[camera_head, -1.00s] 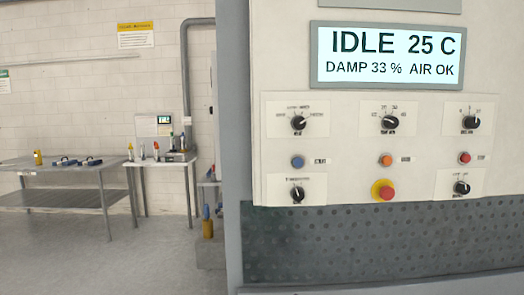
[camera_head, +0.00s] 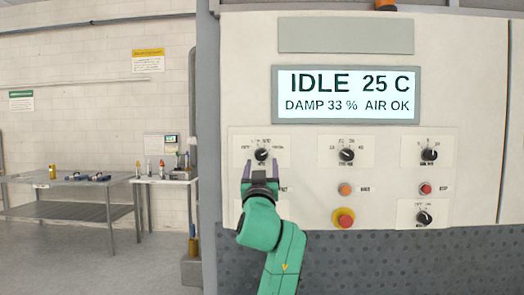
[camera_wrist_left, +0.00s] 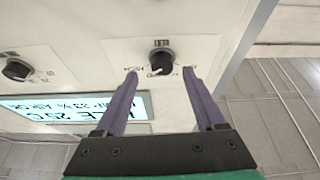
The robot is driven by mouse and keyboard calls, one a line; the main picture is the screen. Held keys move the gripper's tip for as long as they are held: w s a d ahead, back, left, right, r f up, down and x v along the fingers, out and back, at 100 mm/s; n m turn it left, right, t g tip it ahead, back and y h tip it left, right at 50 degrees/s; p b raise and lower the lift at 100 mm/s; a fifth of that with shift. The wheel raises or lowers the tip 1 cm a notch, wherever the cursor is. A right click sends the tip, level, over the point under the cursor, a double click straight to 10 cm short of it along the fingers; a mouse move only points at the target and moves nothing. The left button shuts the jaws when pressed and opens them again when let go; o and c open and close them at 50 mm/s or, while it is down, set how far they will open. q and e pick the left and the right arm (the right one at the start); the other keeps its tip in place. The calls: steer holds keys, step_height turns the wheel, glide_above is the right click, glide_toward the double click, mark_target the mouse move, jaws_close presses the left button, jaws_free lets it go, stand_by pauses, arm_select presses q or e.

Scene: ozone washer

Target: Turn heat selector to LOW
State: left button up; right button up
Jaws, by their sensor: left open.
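Several black knobs sit on white plates on the panel; their labels are too small to read, so I cannot tell for sure which is the heat selector. The top-left knob (camera_head: 261,154) is right in front of my left gripper (camera_head: 261,172). The left wrist view shows that knob (camera_wrist_left: 161,62) beyond and between the two purple fingertips (camera_wrist_left: 160,78), with space on both sides. The gripper is open and appears not to touch it. Other knobs are at top middle (camera_head: 347,154), top right (camera_head: 429,154) and lower right (camera_head: 424,218). My right gripper is out of view.
The display (camera_head: 345,94) reads IDLE 25 C, DAMP 33 %, AIR OK. Below the knobs are an orange button (camera_head: 345,189), a red button (camera_head: 426,189) and a red mushroom button (camera_head: 344,218). My left arm hides the panel's lower left. Workbenches (camera_head: 65,181) stand far left.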

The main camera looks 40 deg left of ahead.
mark_target(261, 158)
arm_select(q)
steer(key=x, duration=0.3)
steer(key=shift+s+a+r+p, duration=0.1)
steer(key=shift+p, duration=0.25)
steer(key=shift+a, duration=0.3)
steer(key=shift+d, duration=0.15)
steer(key=shift+c, duration=1.3)
jaws_close()
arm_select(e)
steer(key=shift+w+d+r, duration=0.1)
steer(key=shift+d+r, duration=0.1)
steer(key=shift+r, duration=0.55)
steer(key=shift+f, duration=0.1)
